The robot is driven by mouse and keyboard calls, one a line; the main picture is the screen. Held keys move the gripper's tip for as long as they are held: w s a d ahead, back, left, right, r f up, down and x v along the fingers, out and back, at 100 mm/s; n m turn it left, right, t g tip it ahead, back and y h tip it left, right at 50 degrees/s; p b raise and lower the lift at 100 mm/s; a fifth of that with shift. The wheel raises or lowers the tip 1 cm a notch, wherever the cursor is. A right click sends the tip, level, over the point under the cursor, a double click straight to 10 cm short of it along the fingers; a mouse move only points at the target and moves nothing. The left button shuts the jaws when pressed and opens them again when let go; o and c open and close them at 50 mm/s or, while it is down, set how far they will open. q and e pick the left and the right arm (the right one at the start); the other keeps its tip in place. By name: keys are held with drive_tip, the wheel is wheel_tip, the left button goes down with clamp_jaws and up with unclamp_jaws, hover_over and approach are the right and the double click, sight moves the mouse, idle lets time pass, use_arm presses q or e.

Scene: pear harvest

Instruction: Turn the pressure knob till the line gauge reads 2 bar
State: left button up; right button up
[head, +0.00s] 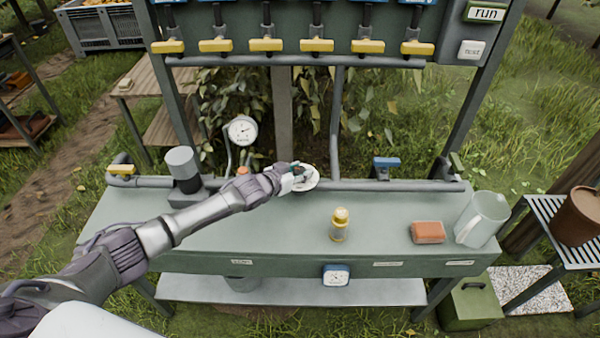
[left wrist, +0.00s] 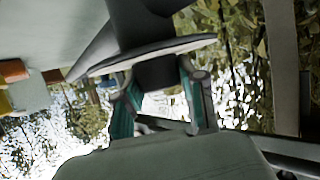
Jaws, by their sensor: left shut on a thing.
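My left gripper (head: 298,178) reaches in from the left to the pipe along the back of the green bench. It is shut on a dark knob in front of a pale round disc (head: 311,181). In the left wrist view the knob (left wrist: 156,74) sits between the two teal fingers, under the disc's rim (left wrist: 150,53). In the head view the fingers hide most of the knob. The round white line gauge (head: 243,130) stands on a thin pipe to the left; its needle is too small to read surely. My right gripper is not in view.
The bench (head: 290,235) holds a yellow-capped bottle (head: 340,225), an orange sponge (head: 428,232) and a clear jug (head: 483,219). A grey cylinder (head: 183,168) stands left. A blue valve handle (head: 385,162) is on the pipe right. Yellow handles (head: 314,45) hang above.

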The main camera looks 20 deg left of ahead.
use_arm(q)
drive_tip(key=shift+w+a+m+g+h+b, duration=0.1)
drive_tip(key=shift+m+g+h+b, duration=0.2)
drive_tip(key=shift+m+h+b, duration=0.5)
drive_tip(key=shift+w+a+m+g+h+b, duration=0.1)
drive_tip(key=shift+m+g+h+b, duration=0.2)
drive_tip(key=shift+m+h+b, duration=0.4)
drive_tip(key=m+g+h+b, duration=0.2)
drive_tip(key=b, duration=0.1)
drive_tip(key=shift+d, duration=0.1)
drive_tip(key=m+g+h+b, duration=0.1)
drive_tip(key=m+g+b, duration=0.1)
drive_tip(key=b, duration=0.1)
drive_tip(key=m+g+h+b, duration=0.1)
drive_tip(key=m+g+b, duration=0.1)
drive_tip(key=b, duration=0.1)
drive_tip(key=shift+f+h, duration=0.15)
drive_tip(key=shift+h, duration=0.15)
drive_tip(key=shift+r+m+g+b, duration=0.2)
drive_tip(key=shift+m+g+b, duration=0.45)
drive_tip(key=shift+b, duration=0.2)
drive_tip(key=shift+s, duration=0.1)
drive_tip(key=shift+d+r, duration=0.1)
drive_tip(key=o, duration=0.9)
drive_tip(key=shift+o, duration=1.2)
drive_tip(key=shift+h, duration=0.3)
